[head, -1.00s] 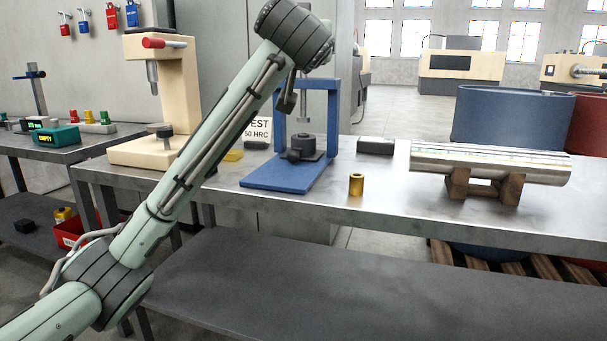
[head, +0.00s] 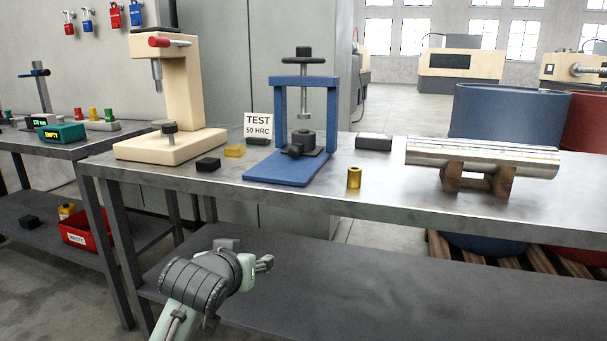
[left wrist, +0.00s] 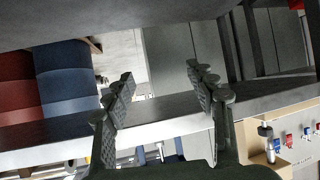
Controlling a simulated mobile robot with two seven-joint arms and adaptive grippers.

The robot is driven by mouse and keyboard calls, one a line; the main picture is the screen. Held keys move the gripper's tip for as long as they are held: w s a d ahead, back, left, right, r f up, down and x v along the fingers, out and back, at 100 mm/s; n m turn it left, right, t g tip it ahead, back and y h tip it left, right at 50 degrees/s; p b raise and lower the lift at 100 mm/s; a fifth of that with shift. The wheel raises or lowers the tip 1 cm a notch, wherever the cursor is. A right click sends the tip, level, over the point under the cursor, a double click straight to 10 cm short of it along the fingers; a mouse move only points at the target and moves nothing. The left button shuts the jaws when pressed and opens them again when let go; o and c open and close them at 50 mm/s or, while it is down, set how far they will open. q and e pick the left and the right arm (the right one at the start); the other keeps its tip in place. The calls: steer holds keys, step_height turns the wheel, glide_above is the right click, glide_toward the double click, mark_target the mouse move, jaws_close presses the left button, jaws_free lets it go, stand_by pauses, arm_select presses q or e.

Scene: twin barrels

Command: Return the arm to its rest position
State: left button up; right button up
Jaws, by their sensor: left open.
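My left gripper (head: 264,264) shows small at the end of my arm, low in the head view, in front of the metal bench and below the level of its top. In the left wrist view my left gripper (left wrist: 163,84) has its two fingers wide apart with nothing between them. That view is upside down. My right gripper is in neither view.
The bench top (head: 320,208) carries a beige tester (head: 183,90), a blue press (head: 290,172), a brass cylinder (head: 354,178) and a steel bar (head: 480,157) on wooden blocks. A lower shelf (head: 400,290) lies behind my gripper. Blue (head: 508,115) and red (head: 588,125) barrels stand behind.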

arm_select(q)
steer(key=s+a+f+g+y, duration=0.15)
steer(key=s+a+f, duration=0.25)
steer(key=s+f, duration=0.4)
steer(key=s+a+f+m+g, duration=0.15)
steer(key=s+a+f, duration=0.3)
steer(key=s, duration=0.55)
steer(key=s+a+f+g, duration=0.2)
steer(key=s+a+f, duration=0.2)
steer(key=s+f, duration=0.4)
steer(key=s+a+f+g+p, duration=0.2)
steer(key=f, duration=0.3)
steer(key=s+a+f+g+p, duration=0.1)
steer(key=s+f+g+p, duration=0.1)
steer(key=f, duration=0.3)
steer(key=shift+a+f+n+y+p, duration=0.25)
steer(key=shift+a+n+y+p, duration=0.1)
steer(key=shift+p, duration=0.45)
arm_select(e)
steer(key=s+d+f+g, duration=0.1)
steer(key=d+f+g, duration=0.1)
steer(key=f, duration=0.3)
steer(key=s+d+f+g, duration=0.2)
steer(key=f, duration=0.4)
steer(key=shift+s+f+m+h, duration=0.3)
